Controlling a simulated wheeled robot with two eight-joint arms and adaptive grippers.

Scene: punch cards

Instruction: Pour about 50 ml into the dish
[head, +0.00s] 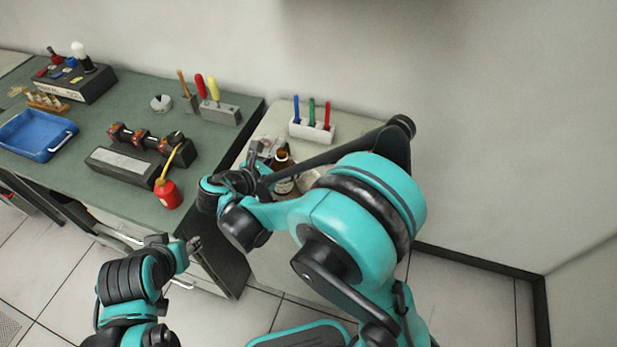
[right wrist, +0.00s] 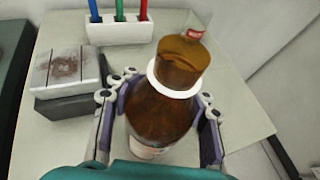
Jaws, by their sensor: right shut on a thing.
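A brown glass bottle (head: 283,160) with a pale label stands over the light side table, partly hidden by my right arm. In the right wrist view the bottle (right wrist: 160,115) fills the middle, with a white ring around its neck; it looks about upright. My right gripper (right wrist: 156,100) is shut on the bottle's body, one finger on each side. A pale rounded thing (head: 308,180), perhaps the dish, shows just right of the bottle, mostly hidden by my arm. My left gripper (head: 194,244) is low in front of the green bench, apart from everything; its opening is unclear.
A white holder (head: 313,131) with blue, green and red pens stands behind the bottle. A grey box (right wrist: 68,75) with a stained top is left of it. A clear thing with a red mark (right wrist: 195,28) is behind the neck. A red oil can (head: 168,193) stands on the bench.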

